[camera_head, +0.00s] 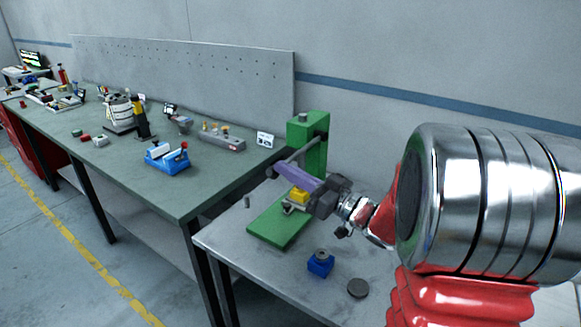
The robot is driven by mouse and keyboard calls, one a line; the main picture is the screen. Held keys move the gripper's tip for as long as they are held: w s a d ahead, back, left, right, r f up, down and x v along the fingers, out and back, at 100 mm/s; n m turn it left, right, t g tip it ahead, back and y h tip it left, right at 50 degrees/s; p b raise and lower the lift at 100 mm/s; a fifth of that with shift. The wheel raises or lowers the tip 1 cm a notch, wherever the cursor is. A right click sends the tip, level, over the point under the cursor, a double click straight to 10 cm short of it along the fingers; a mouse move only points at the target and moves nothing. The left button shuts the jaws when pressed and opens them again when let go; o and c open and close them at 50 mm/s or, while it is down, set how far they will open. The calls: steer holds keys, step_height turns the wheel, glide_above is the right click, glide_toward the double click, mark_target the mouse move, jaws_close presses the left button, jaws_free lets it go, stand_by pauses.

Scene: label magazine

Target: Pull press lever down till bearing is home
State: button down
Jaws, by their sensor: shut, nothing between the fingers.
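The green press (316,150) stands on the grey table, with a green base plate (266,228) in front of its column. Its grey lever (296,152) slants down to the left from near the column top to a dark knob (271,172). My gripper (277,167) has long purple fingers, shut and empty, pointing left beside the knob. In this view the fingers overlap the lever area; I cannot tell whether they touch it. A yellow block (299,195) sits on the press below the fingers. The bearing cannot be made out there; my gripper hides part of the press.
A blue block (320,264) with a round metal piece on top and a dark disc (357,288) lie at the table's front. A small grey cylinder (247,202) stands left of the base plate.

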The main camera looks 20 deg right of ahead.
steer(key=shift+a+f, duration=0.1)
steer(key=shift+f, duration=0.15)
stand_by(0.3)
steer(key=s+d+r, duration=0.1)
steer(key=s+d, duration=0.5)
steer(key=s, duration=0.3)
steer(key=shift+s+r, duration=0.35)
steer(key=shift+r, duration=0.05)
steer(key=shift+d, duration=0.1)
stand_by(0.6)
